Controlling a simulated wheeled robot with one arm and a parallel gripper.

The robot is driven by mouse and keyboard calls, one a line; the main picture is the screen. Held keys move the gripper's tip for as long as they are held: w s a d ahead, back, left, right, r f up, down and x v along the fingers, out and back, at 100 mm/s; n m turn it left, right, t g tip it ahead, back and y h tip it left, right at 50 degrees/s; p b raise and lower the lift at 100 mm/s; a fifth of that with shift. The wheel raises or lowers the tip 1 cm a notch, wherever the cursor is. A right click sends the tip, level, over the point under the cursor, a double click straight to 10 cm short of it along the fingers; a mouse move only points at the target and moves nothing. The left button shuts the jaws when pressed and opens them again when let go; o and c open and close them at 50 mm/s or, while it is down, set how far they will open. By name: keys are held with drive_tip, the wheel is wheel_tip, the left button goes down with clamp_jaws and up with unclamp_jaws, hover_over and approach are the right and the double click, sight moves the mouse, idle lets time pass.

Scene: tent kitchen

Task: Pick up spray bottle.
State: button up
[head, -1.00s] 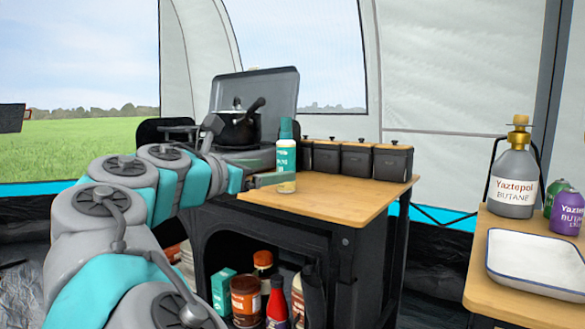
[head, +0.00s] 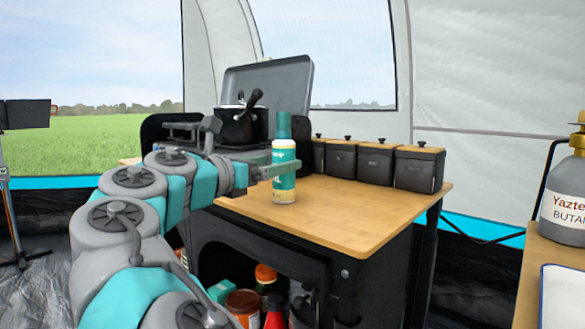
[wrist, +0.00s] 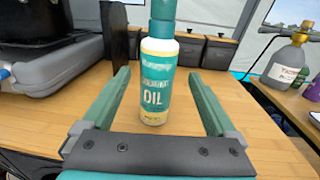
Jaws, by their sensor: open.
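The spray bottle (head: 284,165) is teal and cream with a teal cap and stands upright on the wooden table. In the wrist view the bottle (wrist: 157,75) carries the word "OIL" and its top is cut off by the frame edge. My gripper (head: 279,170) is at the bottle in the head view. In the wrist view my gripper (wrist: 165,85) is open, with one green finger on each side of the bottle. Gaps show between the bottle and both fingers there.
Several dark lidded canisters (head: 376,163) stand behind the bottle on the wooden table (head: 345,215). A camp stove with a black pot (head: 240,124) is at the back left. A grey butane bottle (head: 566,190) stands on another table at right. Table space right of the bottle is clear.

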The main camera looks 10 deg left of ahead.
sight(293, 158)
drive_tip(key=b+x, duration=0.1)
drive_tip(key=x, duration=0.5)
drive_tip(key=shift+w+f, duration=0.1)
drive_tip(key=shift+w, duration=0.1)
drive_tip(key=shift+w+d, duration=0.1)
drive_tip(key=shift+w, duration=0.15)
drive_tip(key=shift+c, duration=0.3)
clamp_jaws()
